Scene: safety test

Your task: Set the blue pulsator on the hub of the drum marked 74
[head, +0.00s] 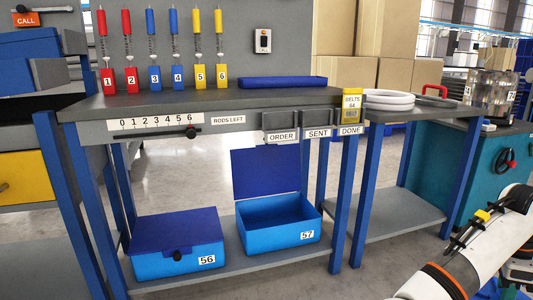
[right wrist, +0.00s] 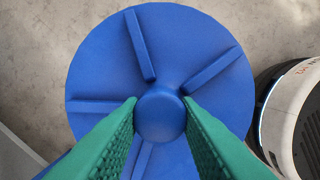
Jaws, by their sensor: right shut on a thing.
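The blue pulsator (right wrist: 205,50) fills the middle of the right wrist view. It is a round disc with raised straight ribs and a round central knob. My right gripper (right wrist: 160,116) has its green fingers on either side of the knob and is shut on it. The pulsator hangs above a pale floor, with its lower part hidden behind the fingers. In the head view my right arm comes in at the lower right, and I cannot make out its fingertips. My left gripper is in neither view. I see no drum marked 74 in either view.
A grey workbench (head: 290,97) with blue legs holds numbered coloured rods. Blue boxes marked 56 (head: 150,262) and 57 (head: 270,238) sit on its lower shelf. White rings (head: 388,98) lie on the right-hand bench. A teal cabinet (head: 480,170) stands near my right arm.

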